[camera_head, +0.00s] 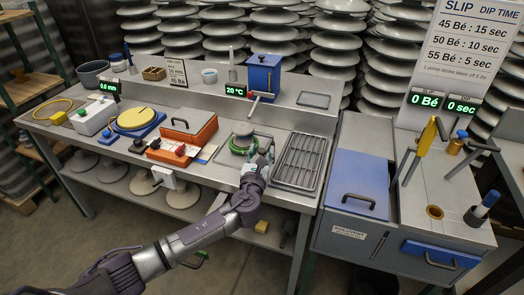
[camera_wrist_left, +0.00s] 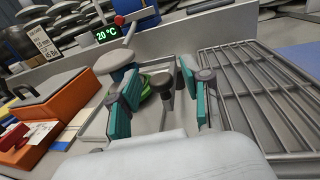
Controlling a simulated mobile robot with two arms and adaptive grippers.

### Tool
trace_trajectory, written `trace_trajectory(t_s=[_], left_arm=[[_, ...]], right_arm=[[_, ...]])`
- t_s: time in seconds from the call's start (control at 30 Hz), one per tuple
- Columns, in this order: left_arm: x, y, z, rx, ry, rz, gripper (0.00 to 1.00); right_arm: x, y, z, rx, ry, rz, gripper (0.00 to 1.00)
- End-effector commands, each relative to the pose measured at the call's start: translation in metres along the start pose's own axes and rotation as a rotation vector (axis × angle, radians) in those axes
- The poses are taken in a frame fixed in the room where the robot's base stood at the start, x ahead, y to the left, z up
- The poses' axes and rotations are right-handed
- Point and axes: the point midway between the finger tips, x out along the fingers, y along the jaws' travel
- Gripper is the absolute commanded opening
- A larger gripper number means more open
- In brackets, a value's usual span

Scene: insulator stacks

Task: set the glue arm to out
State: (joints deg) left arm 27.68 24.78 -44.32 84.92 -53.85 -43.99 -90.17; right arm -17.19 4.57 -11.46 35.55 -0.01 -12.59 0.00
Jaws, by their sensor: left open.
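My left gripper (camera_head: 262,158) reaches over the bench, beside a round grey fixture (camera_head: 241,142) with a green ring at its base. In the left wrist view my left gripper (camera_wrist_left: 162,98) is open, its teal pads apart. A grey post with a round knob (camera_wrist_left: 164,82), which may be the glue arm, shows between and beyond the pads; I cannot tell whether they touch it. The green ring (camera_wrist_left: 147,88) is partly hidden behind the fingers. My right gripper is not in view.
A wire rack (camera_head: 300,160) lies close to the right of my gripper. An orange box (camera_head: 188,132) stands to the left. A blue pot (camera_head: 263,75) with a red lever stands behind, by a 20 °C display (camera_head: 236,91). A blue-lidded cabinet (camera_head: 357,183) stands farther right.

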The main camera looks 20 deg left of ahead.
Motion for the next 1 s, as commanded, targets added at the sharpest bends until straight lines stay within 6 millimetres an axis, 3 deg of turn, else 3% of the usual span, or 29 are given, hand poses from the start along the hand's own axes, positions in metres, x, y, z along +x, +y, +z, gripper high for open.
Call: trace_trajectory(t_s=[0.17, 0.43, 0.73, 1.0], left_arm=[[0.0108, -0.0002, 0.0002, -0.002, 0.000, 0.000, 0.48], [0.0115, -0.0002, 0.0001, -0.002, 0.001, 0.000, 0.48], [0.0113, -0.0002, -0.0001, -0.002, 0.001, 0.000, 0.00], [0.0112, -0.0002, -0.0002, -0.002, 0.001, -0.001, 0.00]], right_arm=[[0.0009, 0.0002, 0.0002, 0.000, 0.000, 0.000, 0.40], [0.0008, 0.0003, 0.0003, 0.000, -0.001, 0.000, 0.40], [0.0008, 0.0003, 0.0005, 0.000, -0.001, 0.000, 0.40], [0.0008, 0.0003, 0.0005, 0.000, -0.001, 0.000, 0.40]])
